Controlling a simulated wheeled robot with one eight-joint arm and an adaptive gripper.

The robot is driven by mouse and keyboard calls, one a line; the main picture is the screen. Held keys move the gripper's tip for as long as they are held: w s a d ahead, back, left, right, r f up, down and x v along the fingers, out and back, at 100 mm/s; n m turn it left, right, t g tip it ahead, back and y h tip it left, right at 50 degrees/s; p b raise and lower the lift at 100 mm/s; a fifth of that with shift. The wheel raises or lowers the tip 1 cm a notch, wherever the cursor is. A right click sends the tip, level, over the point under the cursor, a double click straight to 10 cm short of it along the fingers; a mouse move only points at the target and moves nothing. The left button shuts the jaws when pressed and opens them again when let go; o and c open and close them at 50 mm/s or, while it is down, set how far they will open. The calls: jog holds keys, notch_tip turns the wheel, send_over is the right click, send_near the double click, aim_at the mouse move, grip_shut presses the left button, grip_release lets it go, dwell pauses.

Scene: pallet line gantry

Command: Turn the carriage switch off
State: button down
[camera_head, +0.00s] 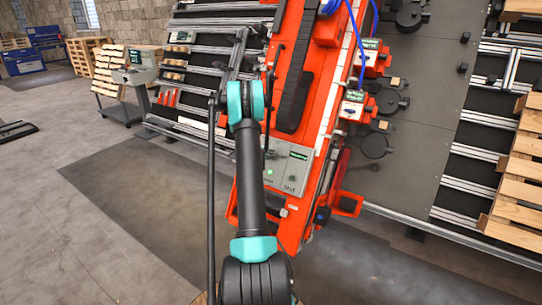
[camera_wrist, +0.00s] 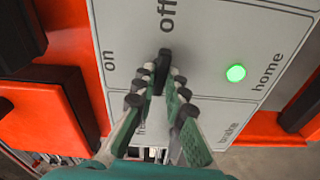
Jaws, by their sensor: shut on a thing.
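The carriage switch is a small black lever (camera_wrist: 165,55) on a pale grey panel (camera_wrist: 205,50) in the wrist view. The panel carries the words "on", "off", "home" and "brake". The lever's visible end lies below the word "off", with "on" to its left. My gripper (camera_wrist: 163,76) is shut on the lever, with a fingertip at each side of it. The lever's lower part is hidden between the fingers. In the head view the panel (camera_head: 292,170) sits on the orange carriage, and my arm hides the gripper and the lever.
A green light (camera_wrist: 236,73) glows near "home". The orange carriage (camera_head: 289,45) stands over a conveyor line. Blue cables (camera_head: 361,55) run along its right side. Stacked wooden boards (camera_head: 519,190) stand at the right. The floor at the left is mostly clear.

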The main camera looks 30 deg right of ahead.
jog(key=shift+n, duration=0.6)
jog(key=shift+a, duration=0.1)
jog(key=c, duration=1.6)
grip_release()
jog(key=shift+o, duration=0.2)
jog(key=v, duration=1.2)
jog(key=shift+w+r, duration=0.1)
jog(key=shift+r, duration=0.05)
